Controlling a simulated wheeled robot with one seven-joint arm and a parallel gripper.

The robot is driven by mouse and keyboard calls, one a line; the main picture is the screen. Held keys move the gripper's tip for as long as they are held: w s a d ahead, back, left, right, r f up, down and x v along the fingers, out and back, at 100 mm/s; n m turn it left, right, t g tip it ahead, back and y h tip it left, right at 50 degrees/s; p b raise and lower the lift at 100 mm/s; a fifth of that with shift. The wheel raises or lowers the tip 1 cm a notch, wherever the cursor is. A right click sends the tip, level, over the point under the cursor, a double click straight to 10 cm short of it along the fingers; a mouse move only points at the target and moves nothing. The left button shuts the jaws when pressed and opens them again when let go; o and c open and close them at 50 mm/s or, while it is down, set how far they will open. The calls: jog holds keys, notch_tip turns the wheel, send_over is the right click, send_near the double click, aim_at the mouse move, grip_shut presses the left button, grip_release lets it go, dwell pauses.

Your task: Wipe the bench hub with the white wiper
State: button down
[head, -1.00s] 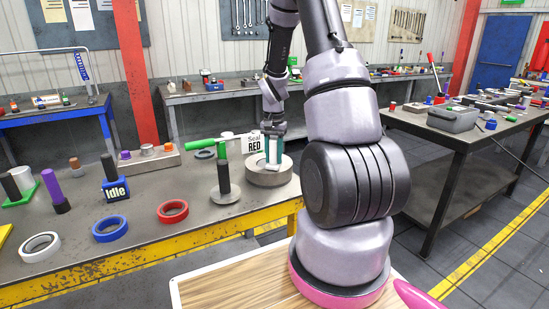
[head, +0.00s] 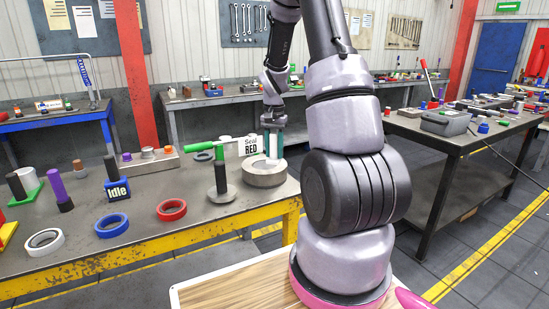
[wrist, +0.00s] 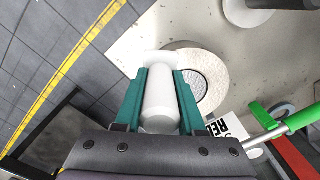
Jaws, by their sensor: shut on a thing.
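My gripper (head: 273,143) has teal fingers, shut on the white wiper (wrist: 158,108). In the wrist view the wiper's pale handle lies between the fingers (wrist: 158,90), with its wider white head beyond the tips. The bench hub (head: 264,177) is a round grey disc near the bench's right end. It also shows in the wrist view (wrist: 214,88), partly hidden behind the wiper and a finger. In the head view my gripper and wiper are over the hub. I cannot tell whether the wiper touches it.
A dark post with a green top (head: 220,172) stands on a round base just left. Blue (head: 111,226), red (head: 171,210) and white (head: 44,242) rings lie farther left. The bench's yellow front edge (head: 200,237) is near.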

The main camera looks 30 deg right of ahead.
aim_at(274, 133)
jog(key=shift+r, duration=1.75)
